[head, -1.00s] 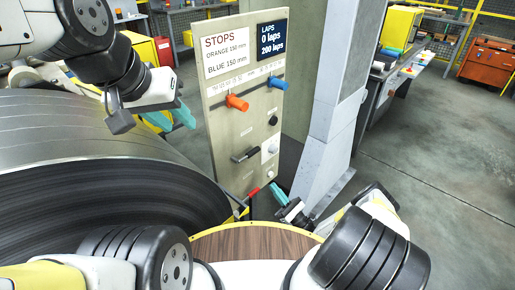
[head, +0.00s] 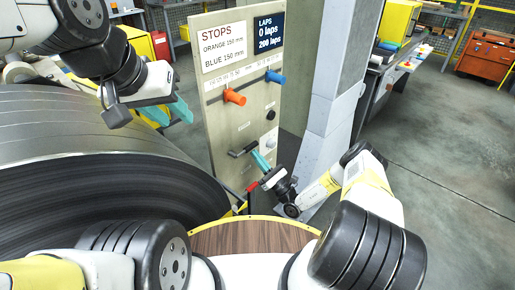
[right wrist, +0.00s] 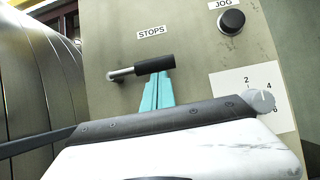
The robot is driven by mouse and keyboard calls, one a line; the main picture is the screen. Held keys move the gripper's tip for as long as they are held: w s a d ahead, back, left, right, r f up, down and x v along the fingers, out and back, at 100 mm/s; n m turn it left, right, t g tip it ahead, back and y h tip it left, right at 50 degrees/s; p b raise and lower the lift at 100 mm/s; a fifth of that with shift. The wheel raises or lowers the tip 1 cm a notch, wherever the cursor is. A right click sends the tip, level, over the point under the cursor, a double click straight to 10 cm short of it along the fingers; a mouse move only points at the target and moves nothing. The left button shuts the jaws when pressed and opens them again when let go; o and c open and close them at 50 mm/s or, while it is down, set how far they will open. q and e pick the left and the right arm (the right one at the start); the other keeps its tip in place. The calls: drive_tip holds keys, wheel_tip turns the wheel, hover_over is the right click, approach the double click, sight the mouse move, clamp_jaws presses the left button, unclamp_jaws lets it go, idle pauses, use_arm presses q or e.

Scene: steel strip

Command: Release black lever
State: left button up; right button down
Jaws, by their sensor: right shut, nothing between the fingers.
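The black lever (head: 242,149) sticks out of the beige control panel (head: 222,125), low on its face. In the right wrist view the lever (right wrist: 154,65) lies nearly level on a metal stem, under the STOPS label. My right gripper (head: 261,160) is shut and empty, its teal fingertips (right wrist: 158,82) just below the lever's black grip. They look very close to it; I cannot tell whether they touch. My left gripper (head: 168,112) is at the upper left, above the steel coil (head: 100,140) and left of the panel, with its teal fingers apart.
The panel carries an orange stop (head: 234,97), a blue stop (head: 275,77), a black JOG knob (right wrist: 231,21) and a grey dial (right wrist: 262,101). A red handle (head: 252,186) sits below. A grey column (head: 328,110) stands right of the panel. Open floor lies further right.

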drive_tip(key=shift+w+r+n+g+y, duration=0.15)
drive_tip(key=shift+r+n+g+y, duration=0.3)
drive_tip(key=shift+n, duration=0.45)
drive_tip(key=s+a+r+n+g, duration=0.1)
drive_tip(key=r+n+g, duration=0.4)
drive_tip(key=n, duration=0.6)
drive_tip(key=s+a+r+n+g+h, duration=0.1)
drive_tip(key=r+n+g, duration=0.5)
drive_tip(key=n, duration=0.6)
drive_tip(key=shift+s+a+r+g, duration=0.15)
drive_tip(key=shift+s+a+g, duration=0.65)
drive_tip(key=shift+g, duration=0.35)
drive_tip(key=shift+s, duration=0.1)
